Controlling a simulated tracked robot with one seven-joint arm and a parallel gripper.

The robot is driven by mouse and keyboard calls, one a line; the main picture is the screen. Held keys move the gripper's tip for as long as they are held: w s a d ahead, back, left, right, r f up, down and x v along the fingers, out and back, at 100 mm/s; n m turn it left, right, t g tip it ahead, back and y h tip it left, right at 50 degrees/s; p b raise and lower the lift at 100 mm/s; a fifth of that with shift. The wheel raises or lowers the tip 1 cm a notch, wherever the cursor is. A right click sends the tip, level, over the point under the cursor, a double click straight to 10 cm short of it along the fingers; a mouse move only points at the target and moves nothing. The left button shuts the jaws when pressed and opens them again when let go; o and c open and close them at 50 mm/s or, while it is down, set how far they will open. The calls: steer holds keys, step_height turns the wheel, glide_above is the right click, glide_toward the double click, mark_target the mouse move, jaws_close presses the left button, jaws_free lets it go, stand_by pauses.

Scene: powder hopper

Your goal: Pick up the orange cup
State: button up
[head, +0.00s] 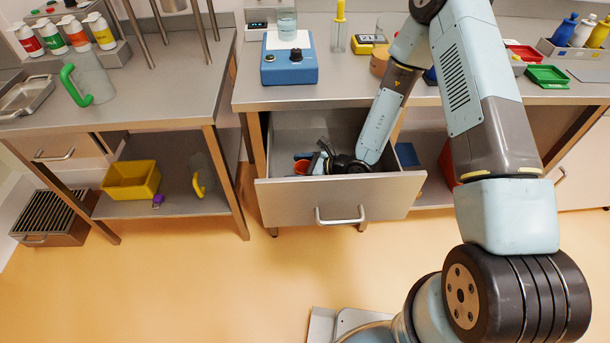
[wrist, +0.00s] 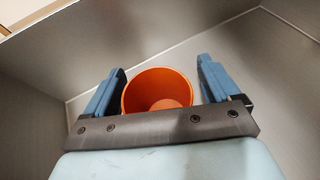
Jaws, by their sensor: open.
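The orange cup (wrist: 160,88) stands in the open metal drawer (head: 335,192), with its open top facing the wrist camera. In the head view only a small part of the cup (head: 301,166) shows beside my gripper. My gripper (head: 318,160) is inside the drawer, reaching in from above. In the wrist view its two blue fingers (wrist: 160,82) are apart, one on each side of the cup. The near lower part of the cup is hidden behind the gripper's dark front plate.
The drawer walls (wrist: 240,33) stand around my gripper. The bench top above holds a blue stirrer (head: 290,68) with a beaker (head: 287,24). A yellow bin (head: 131,180) sits on the left lower shelf. The floor in front is clear on the left.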

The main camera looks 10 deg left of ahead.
steer(key=c, duration=1)
steer(key=shift+c, duration=0.2)
